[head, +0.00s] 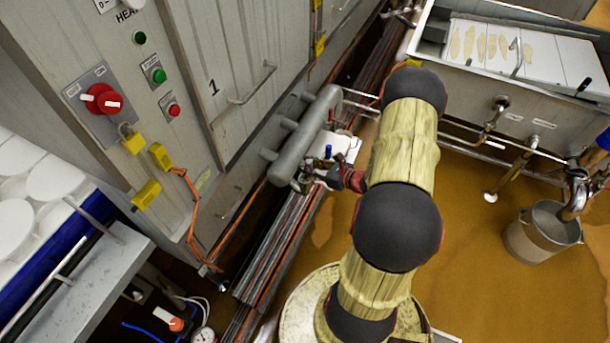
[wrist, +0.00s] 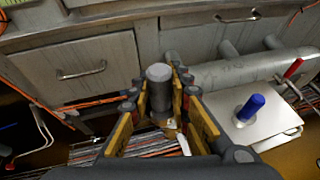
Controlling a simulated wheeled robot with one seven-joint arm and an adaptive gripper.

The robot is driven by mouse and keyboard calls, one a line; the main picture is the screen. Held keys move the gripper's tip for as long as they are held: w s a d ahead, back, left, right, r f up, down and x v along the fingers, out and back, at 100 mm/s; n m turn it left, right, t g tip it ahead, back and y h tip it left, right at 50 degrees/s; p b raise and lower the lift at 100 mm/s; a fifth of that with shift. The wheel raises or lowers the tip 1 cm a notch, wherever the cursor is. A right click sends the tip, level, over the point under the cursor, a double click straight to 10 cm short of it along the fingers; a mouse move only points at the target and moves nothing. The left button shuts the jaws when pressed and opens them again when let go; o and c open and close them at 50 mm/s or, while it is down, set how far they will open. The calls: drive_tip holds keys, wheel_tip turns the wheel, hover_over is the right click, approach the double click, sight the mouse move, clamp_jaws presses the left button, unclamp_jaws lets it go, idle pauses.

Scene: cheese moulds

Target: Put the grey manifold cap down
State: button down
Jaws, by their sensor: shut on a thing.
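The grey manifold cap (wrist: 159,78) is a short dark-grey cylinder, seen upright between my fingers in the wrist view. My gripper (wrist: 162,108) is shut on it, with the yellow-lined fingers on its two sides. In the head view my gripper (head: 312,178) is small and partly hidden by my arm, beside the lower end of the grey manifold pipe (head: 306,135). I cannot make out the cap clearly there. The manifold also shows in the wrist view (wrist: 240,73), right of the cap, with short stubs on its cabinet side.
A pale plate with a blue knob (wrist: 250,107) lies right of my gripper, near a red-handled valve (wrist: 293,68). Grey cabinets (head: 225,80) stand behind the manifold. Striped bundled lengths (head: 275,255) run along the floor below. A metal bucket (head: 530,240) stands at right.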

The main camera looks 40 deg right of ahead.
drive_tip(key=shift+w+d+f+b, duration=0.3)
drive_tip(key=shift+w+f+b, duration=0.3)
drive_tip(key=shift+f, duration=0.75)
drive_tip(key=shift+w+d+f+b, duration=0.3)
drive_tip(key=shift+w+f+b, duration=0.3)
drive_tip(key=shift+f, duration=0.7)
drive_tip(key=shift+w+d+f+b, duration=0.3)
drive_tip(key=shift+w+f+b, duration=0.3)
drive_tip(key=shift+f, duration=0.75)
drive_tip(key=shift+f, duration=0.2)
drive_tip(key=c, duration=1.7)
unclamp_jaws()
drive_tip(key=shift+o, duration=0.2)
drive_tip(key=shift+r, duration=0.1)
